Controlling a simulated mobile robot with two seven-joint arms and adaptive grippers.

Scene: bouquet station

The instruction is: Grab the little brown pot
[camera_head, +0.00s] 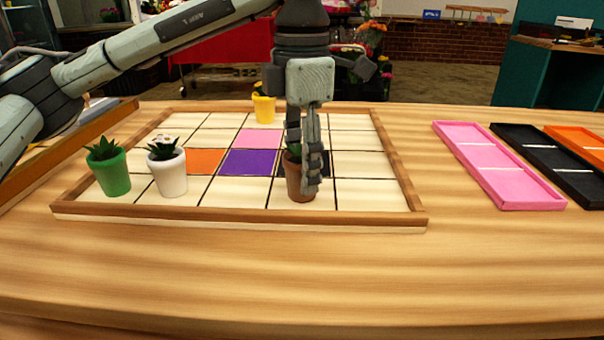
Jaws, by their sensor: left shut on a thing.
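The little brown pot (297,188) stands on the gridded board, front and right of its middle, with a green plant mostly hidden behind the fingers. My left gripper (308,182) comes down from above and is shut on the brown pot, its fingers covering the pot's right side. The pot looks upright, and I cannot tell whether it is lifted off the board. My right gripper is not in view.
On the wood-framed board (240,216) stand a green pot (115,178), a white pot (170,178) and a yellow pot (264,108). Pink (505,190), black (560,183) and orange (580,142) trays lie at the right. The table front is clear.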

